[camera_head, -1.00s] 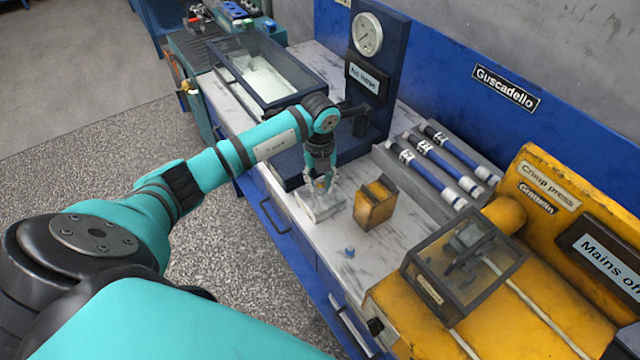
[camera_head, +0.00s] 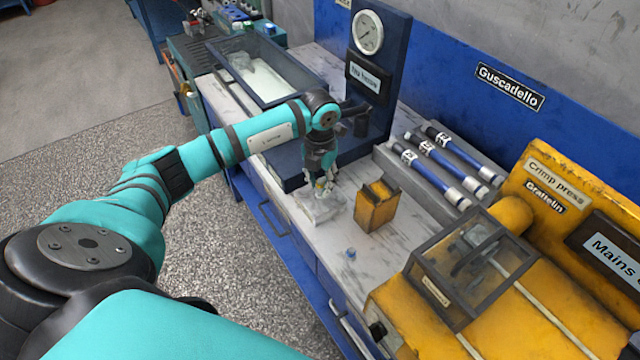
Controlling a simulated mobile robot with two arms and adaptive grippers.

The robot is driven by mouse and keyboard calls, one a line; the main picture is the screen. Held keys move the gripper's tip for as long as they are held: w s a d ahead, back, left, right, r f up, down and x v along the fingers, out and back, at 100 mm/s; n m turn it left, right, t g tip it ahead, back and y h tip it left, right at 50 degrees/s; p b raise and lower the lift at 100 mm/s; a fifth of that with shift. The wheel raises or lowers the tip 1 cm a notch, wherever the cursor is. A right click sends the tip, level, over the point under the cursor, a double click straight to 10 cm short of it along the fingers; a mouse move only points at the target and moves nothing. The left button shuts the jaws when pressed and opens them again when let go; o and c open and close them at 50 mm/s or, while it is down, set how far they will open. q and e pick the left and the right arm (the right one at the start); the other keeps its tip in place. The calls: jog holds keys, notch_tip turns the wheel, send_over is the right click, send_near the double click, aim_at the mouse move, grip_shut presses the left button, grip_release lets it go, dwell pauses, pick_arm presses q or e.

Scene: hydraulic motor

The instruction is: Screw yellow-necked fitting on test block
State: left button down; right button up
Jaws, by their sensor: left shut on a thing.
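The test block (camera_head: 316,207), a pale metal block, sits on the bench near its front edge. My left gripper (camera_head: 323,184) points down over the block and is shut on a small fitting, of which only a hint of yellow shows between the fingers. The fitting is mostly hidden by the fingers, and I cannot tell whether it touches the block. My right gripper is not in view.
A yellow block-shaped holder (camera_head: 374,206) stands just right of the test block. A small blue-topped part (camera_head: 350,254) lies in front of it. The yellow crimp press (camera_head: 540,270), a rack of blue hoses (camera_head: 438,165) and the gauge stand (camera_head: 386,70) surround the workspace.

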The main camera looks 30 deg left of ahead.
pick_arm(q)
jog(key=shift+s+f, duration=0.2)
jog(key=shift+f, duration=0.1)
jog(key=shift+f+m+b, duration=0.15)
jog(key=shift+m+b, duration=0.5)
jog(key=shift+m, duration=0.25)
jog(key=m+b, duration=0.1)
jog(key=m, duration=0.2)
jog(key=shift+m, duration=0.5)
jog(key=shift+b, duration=0.3)
jog(key=m+b, duration=0.1)
jog(key=m, duration=0.2)
jog(key=shift+f+b, duration=0.1)
jog(key=shift+b, duration=0.3)
jog(key=shift+m+b, duration=0.4)
jog(key=shift+m, duration=0.6)
jog(key=shift+d+m, duration=0.1)
jog(key=shift+m, duration=0.2)
